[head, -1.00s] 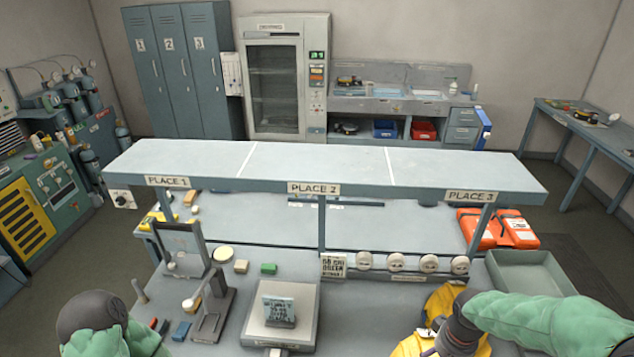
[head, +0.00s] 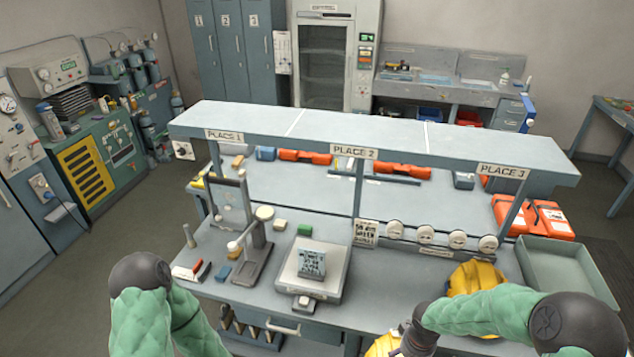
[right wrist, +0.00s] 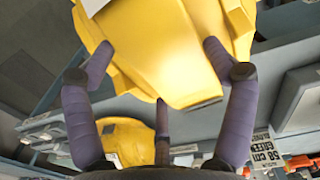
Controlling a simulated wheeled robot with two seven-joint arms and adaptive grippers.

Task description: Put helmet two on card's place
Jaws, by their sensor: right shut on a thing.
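My right gripper (head: 408,342) shows at the bottom of the head view, shut on a yellow helmet (head: 384,346) that the frame's bottom edge cuts off. In the right wrist view the held helmet (right wrist: 165,45) fills the top, between the purple fingers. Another yellow helmet (head: 477,279) sits on the bench to the right; I cannot read a number on either. My left gripper is outside the views.
The raised shelf (head: 300,127) has a clear top in three sections, with labels PLACE 1 (head: 224,135) and PLACE 3 (head: 503,171). A scale (head: 335,278), a stand (head: 262,255), round white items and an empty grey tray (head: 570,275) occupy the bench below.

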